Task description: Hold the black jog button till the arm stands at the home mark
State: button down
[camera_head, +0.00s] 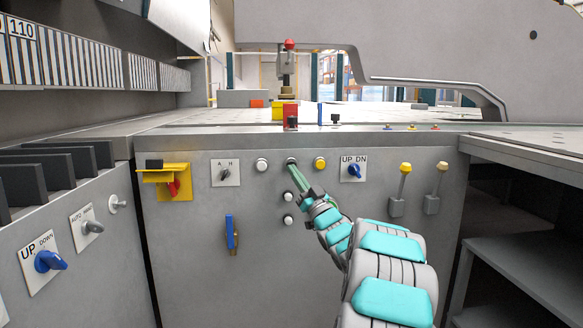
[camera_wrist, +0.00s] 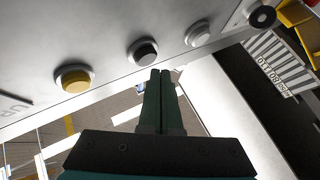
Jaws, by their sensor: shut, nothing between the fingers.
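The black jog button (camera_head: 291,160) sits in the top row of the grey front panel, between a white button and a yellow one. It also shows in the wrist view as a black cap in a pale ring (camera_wrist: 143,52). My gripper (camera_head: 292,168) is shut and empty, its green fingers pointing at this button. In the wrist view the fingertips (camera_wrist: 160,73) are just beside the button's rim; I cannot tell whether they touch it. A machine post with a red knob (camera_head: 289,45) stands behind the table. I cannot make out the home mark.
A white button (camera_head: 262,165) and a yellow button (camera_head: 320,163) flank the black one. An A/H selector (camera_head: 225,173), an UP/DN switch (camera_head: 354,170) and two levers (camera_head: 404,180) are on the same panel.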

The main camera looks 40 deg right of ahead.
jog(key=shift+w+d, duration=0.1)
jog(key=shift+w, duration=0.05)
jog(key=shift+w+d, duration=0.15)
jog(key=shift+w, duration=0.05)
jog(key=shift+w+d+p, duration=0.2)
jog(key=shift+w+p, duration=0.15)
jog(key=shift+w, duration=0.05)
dwell(0.8)
jog(key=shift+s, duration=0.1)
dwell(3.4)
jog(key=shift+s+a+b, duration=0.35)
jog(key=shift+s+a, duration=0.1)
jog(key=shift+s, duration=0.2)
jog(key=shift+s, duration=0.1)
jog(key=shift+s+a+b, duration=0.35)
jog(key=shift+s+a, duration=0.1)
jog(key=shift+s, duration=0.25)
jog(key=shift+s+a+b, duration=0.3)
jog(key=shift+s+a, duration=0.1)
jog(key=shift+s, duration=0.25)
jog(key=shift+s+a+b, duration=0.35)
jog(key=shift+s+a, duration=0.1)
jog(key=shift+s, duration=0.25)
